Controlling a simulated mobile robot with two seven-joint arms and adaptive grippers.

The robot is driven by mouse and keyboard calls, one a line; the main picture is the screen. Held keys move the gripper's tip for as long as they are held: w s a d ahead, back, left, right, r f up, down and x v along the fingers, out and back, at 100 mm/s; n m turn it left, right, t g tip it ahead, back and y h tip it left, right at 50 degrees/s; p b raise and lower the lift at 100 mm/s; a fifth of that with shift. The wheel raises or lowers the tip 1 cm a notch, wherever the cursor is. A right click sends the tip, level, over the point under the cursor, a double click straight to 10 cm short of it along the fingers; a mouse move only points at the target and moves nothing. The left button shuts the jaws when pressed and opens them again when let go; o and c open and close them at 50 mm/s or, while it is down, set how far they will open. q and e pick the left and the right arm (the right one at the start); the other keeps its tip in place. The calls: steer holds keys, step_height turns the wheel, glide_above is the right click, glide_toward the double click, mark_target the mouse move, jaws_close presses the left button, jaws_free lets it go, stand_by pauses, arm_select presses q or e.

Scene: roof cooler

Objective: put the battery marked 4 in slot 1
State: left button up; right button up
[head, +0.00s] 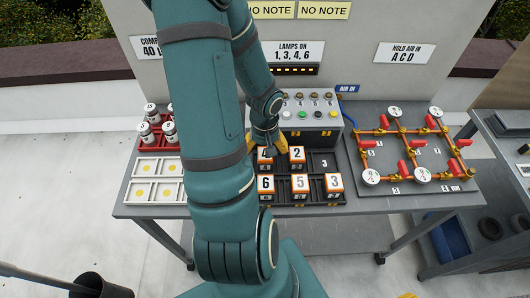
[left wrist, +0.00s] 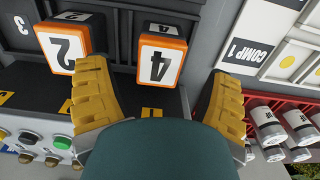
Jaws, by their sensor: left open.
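The battery marked 4 (head: 265,155) is an orange and white block in the back row's leftmost slot of the black rack (head: 347,191). In the left wrist view the battery marked 4 (left wrist: 160,60) appears upside down. My left gripper (head: 268,142) is at the back edge of the rack, beside this battery. In the left wrist view its yellow fingers (left wrist: 157,88) are apart, with the battery framed between and beyond them; no contact is clear. The number of the slot under the battery is hidden.
Battery 2 (head: 297,155) is to the right of battery 4, then an empty slot marked 3 (head: 324,163). Batteries 6 (head: 266,184), 5 (head: 300,183) and 3 (head: 334,182) fill the front row. A button box (head: 312,120) stands close behind. Red pipe valves (head: 403,167) are at right.

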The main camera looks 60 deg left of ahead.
mark_target(265, 154)
arm_select(q)
step_height(265, 154, up, 5)
steer(key=shift+r+p, duration=0.1)
steer(key=shift+p, duration=0.55)
steer(key=shift+r, duration=0.65)
arm_select(e)
steer(key=shift+d+r, duration=0.1)
steer(key=shift+r, duration=1.2)
